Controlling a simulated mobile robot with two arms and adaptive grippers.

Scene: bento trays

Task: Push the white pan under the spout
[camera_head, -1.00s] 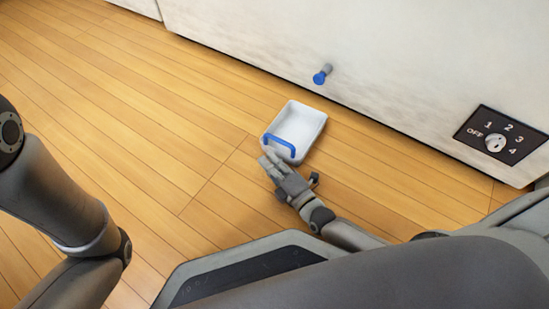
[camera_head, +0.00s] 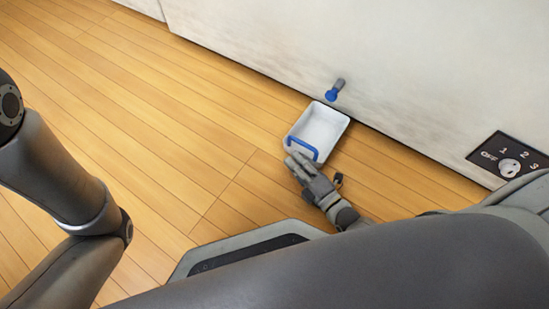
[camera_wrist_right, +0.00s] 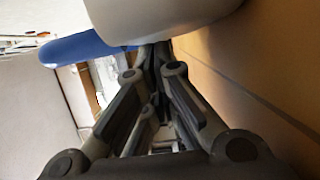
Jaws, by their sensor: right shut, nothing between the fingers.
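The white pan (camera_head: 322,126) lies on the wooden floor near the wall, its blue handle (camera_head: 301,149) facing my right gripper. The spout (camera_head: 334,92), grey with a blue tip, sticks out of the wall just beyond the pan's far edge. My right gripper (camera_head: 297,161) is shut and empty, at the handle side of the pan. In the right wrist view, the pan's pale side (camera_wrist_right: 160,20) and the handle (camera_wrist_right: 80,48) are right by my fingertips (camera_wrist_right: 153,52); I cannot tell whether they touch. My left gripper is out of view.
The white wall (camera_head: 300,50) runs behind the pan. A black panel with a dial (camera_head: 510,167) and numbers is on the wall at the right. The floor (camera_head: 130,110) left of the pan is clear.

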